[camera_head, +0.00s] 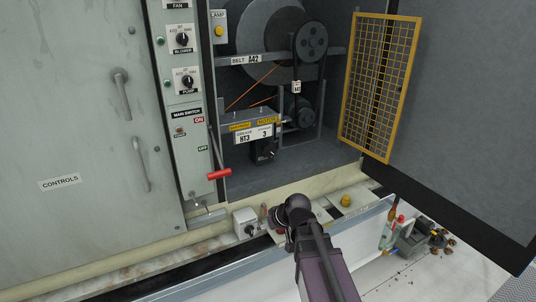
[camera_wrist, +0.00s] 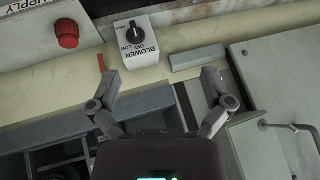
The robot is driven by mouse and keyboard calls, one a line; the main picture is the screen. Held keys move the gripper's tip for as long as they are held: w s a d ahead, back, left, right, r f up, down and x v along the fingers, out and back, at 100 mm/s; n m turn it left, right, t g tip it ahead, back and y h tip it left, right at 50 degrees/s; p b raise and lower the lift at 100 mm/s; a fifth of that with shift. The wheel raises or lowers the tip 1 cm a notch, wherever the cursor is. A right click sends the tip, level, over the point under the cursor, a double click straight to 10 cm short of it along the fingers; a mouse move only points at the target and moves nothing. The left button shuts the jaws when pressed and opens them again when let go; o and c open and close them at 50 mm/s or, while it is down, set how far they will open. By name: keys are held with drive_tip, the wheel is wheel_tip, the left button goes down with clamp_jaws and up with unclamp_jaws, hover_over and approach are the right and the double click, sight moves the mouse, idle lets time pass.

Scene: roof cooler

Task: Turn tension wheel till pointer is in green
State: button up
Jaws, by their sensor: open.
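The open compartment in the head view holds a large dark pulley (camera_head: 311,41) at the upper right and a smaller pulley (camera_head: 299,112) below it. A black knob-like part (camera_head: 264,151) sits under the plate marked HT3. I cannot tell for sure which part is the tension wheel, and no pointer or green zone is readable. My gripper (camera_head: 279,220) is below the compartment, apart from these parts. In the wrist view my gripper (camera_wrist: 160,84) is open, with its fingers wide apart and nothing between them.
A blower switch box (camera_wrist: 138,42) stands just beyond my fingers, beside a red knob (camera_wrist: 67,34) and a grey bar (camera_wrist: 197,58). A red-handled main switch lever (camera_head: 218,173) juts out left of the compartment. A yellow mesh guard (camera_head: 379,85) is swung open at right.

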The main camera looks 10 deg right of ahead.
drive_tip(key=w+r+t+y+b, duration=0.1)
drive_tip(key=w+r+t+y, duration=0.15)
drive_tip(key=w, duration=0.25)
drive_tip(key=m+t+h+b, duration=0.2)
drive_tip(key=t+h+b, duration=0.2)
drive_tip(key=t, duration=0.6)
approach(270, 152)
drive_tip(key=shift+v, duration=1.5)
drive_tip(key=shift+a+f, duration=0.1)
drive_tip(key=shift+a, duration=0.05)
drive_tip(key=x, duration=1.3)
drive_tip(key=shift+w, duration=0.35)
